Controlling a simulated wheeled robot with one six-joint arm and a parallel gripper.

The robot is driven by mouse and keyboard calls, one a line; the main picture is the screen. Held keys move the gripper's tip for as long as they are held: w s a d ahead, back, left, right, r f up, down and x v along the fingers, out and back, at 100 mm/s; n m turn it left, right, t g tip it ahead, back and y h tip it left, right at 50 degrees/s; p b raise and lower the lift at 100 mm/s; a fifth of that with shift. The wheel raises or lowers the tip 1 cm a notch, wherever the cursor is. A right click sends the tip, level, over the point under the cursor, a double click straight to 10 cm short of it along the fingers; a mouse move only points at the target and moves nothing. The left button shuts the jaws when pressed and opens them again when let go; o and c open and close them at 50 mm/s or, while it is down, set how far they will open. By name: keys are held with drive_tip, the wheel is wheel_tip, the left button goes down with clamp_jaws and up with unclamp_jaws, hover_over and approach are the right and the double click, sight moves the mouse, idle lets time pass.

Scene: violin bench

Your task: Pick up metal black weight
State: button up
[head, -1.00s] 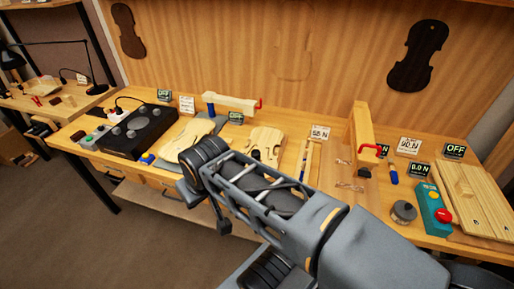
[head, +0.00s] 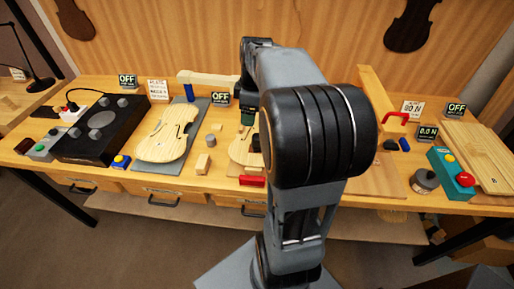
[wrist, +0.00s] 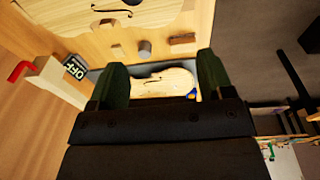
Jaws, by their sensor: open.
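A dark grey, round metal weight (head: 424,181) with a knob on top stands at the right of the bench in the head view, beside the teal box with a red button. It is the likeliest match for the black weight. A smaller grey cylinder (head: 210,141) stands between the violin plates and also shows in the wrist view (wrist: 145,48). My gripper (wrist: 160,62) is open and empty, its two dark green fingers spread above the bench. In the head view it is mostly hidden behind my arm, well left of the dark weight.
A teal box (head: 451,174) stands right of the weight, with wooden boards (head: 484,155) behind it. A pale violin plate (head: 168,133) and a black control box (head: 102,128) occupy the left.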

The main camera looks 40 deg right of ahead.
drive_tip(key=n+b, duration=0.1)
drive_tip(key=n, duration=0.1)
approach(258, 139)
drive_tip(key=shift+y, duration=0.3)
drive_tip(key=f, duration=0.2)
drive_tip(key=w+f, duration=0.1)
drive_tip(key=f, duration=0.3)
drive_tip(key=shift+w+d, duration=0.25)
drive_tip(key=shift+w, duration=0.05)
drive_tip(key=shift+w+a+f+p, duration=0.15)
drive_tip(key=shift+f+p, duration=0.1)
drive_tip(key=shift+f, duration=1.2)
drive_tip(key=shift+w+a+f+p, duration=0.1)
drive_tip(key=shift+w+f+p, duration=0.1)
drive_tip(key=shift+f, duration=1.25)
drive_tip(key=shift+d, duration=0.1)
drive_tip(key=c, duration=1.3)
drive_tip(key=shift+r, duration=0.15)
